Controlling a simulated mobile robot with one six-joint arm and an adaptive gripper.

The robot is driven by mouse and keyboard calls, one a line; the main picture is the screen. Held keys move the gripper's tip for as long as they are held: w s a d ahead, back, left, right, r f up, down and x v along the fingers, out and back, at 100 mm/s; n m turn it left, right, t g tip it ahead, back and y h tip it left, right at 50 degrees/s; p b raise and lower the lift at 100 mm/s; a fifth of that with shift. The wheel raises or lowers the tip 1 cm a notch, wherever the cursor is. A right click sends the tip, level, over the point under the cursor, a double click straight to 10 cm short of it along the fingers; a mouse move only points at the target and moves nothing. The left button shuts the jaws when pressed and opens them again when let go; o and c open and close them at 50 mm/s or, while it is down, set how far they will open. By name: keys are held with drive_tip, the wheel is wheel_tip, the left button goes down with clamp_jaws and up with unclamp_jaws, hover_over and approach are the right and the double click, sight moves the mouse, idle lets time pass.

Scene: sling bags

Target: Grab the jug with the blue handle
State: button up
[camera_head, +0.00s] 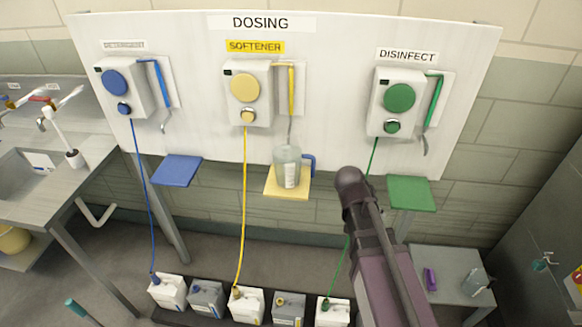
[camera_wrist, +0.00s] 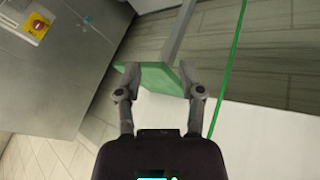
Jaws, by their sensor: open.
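The jug with the blue handle (camera_head: 287,168) is clear and stands upright on the yellow shelf (camera_head: 271,190) under the softener dispenser. Its blue handle (camera_head: 309,162) points right, and a pale label shows on its front. The jug is not in the wrist view. My gripper (camera_wrist: 160,70) is open and shows in the wrist view, with the green shelf (camera_wrist: 158,80) beyond its fingers and nothing held. In the head view, my arm rises right of the jug, apart from it in the picture; the gripper fingers cannot be made out there.
A blue shelf (camera_head: 177,170) is left of the yellow one, and the green shelf (camera_head: 411,194) is to its right. Several canisters (camera_head: 247,305) line the floor, joined by hoses to the dispensers. Another jug (camera_head: 475,283) and a purple object (camera_head: 430,279) are on a low table at right.

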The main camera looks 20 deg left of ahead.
drive_tip(key=s+a+r+t+p, duration=0.1)
drive_tip(key=a+r+t, duration=0.2)
drive_tip(key=a, duration=0.7)
drive_tip(key=s+a+r+m+t+p, duration=0.1)
drive_tip(key=a+r, duration=0.4)
drive_tip(key=a, duration=0.5)
drive_tip(key=s+a+r+t+p, duration=0.1)
drive_tip(key=s+a+r+t, duration=0.2)
drive_tip(key=a, duration=0.7)
drive_tip(key=shift+a+r+m+t, duration=0.35)
drive_tip(key=shift+r+t, duration=0.35)
drive_tip(key=shift+t, duration=0.4)
drive_tip(key=b, duration=0.3)
approach(299, 157)
drive_tip(key=x, duration=0.3)
drive_tip(key=shift+w+d+f, duration=0.1)
drive_tip(key=shift+w+d, duration=0.15)
drive_tip(key=shift+w, duration=0.35)
